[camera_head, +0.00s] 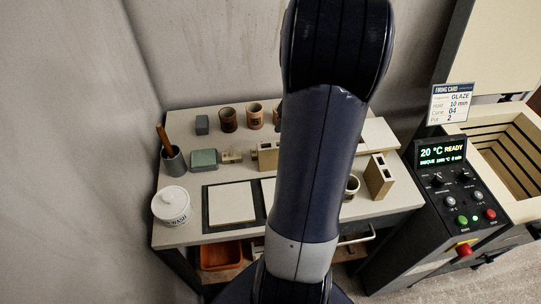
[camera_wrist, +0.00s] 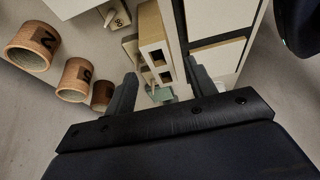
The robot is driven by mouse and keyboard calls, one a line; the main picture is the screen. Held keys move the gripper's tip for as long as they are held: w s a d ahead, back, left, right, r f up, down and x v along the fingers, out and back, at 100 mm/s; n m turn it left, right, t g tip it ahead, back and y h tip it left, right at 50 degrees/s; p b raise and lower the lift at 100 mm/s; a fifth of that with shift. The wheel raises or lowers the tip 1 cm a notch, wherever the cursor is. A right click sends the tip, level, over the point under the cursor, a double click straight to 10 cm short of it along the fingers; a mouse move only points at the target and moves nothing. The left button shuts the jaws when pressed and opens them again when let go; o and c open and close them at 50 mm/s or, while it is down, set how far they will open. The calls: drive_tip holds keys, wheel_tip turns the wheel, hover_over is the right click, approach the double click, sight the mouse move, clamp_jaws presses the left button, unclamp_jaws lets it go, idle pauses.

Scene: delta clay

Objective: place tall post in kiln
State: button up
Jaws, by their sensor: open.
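A tan kiln post (camera_head: 380,177) with square holes stands on the right part of the table in the head view. Another tan post (camera_head: 266,157) is partly hidden behind my arm. In the wrist view a tan holed post (camera_wrist: 153,35) lies ahead of and between my fingers; I cannot tell for sure which post is the tall one. My gripper (camera_wrist: 160,75) is open, with nothing visibly clamped; in the head view my arm hides it. The kiln (camera_head: 506,155) is at the right, its lid raised and its slatted chamber open.
Several cups (camera_head: 228,120) stand along the back of the table, and they are left of my gripper in the wrist view. A green box (camera_head: 204,159), a dark-framed board (camera_head: 233,205) and a white jar (camera_head: 172,205) are on the left.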

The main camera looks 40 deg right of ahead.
sight(275, 145)
drive_tip(key=shift+x, duration=0.8)
drive_tip(key=x, duration=0.2)
drive_tip(key=p+x, duration=0.1)
drive_tip(key=x, duration=0.1)
drive_tip(key=shift+w+a, duration=0.2)
drive_tip(key=shift+a, duration=0.2)
drive_tip(key=shift+a+f, duration=0.1)
drive_tip(key=shift+f, duration=0.35)
drive_tip(key=shift+f+b, duration=0.25)
drive_tip(key=shift+b, duration=0.35)
clamp_jaws()
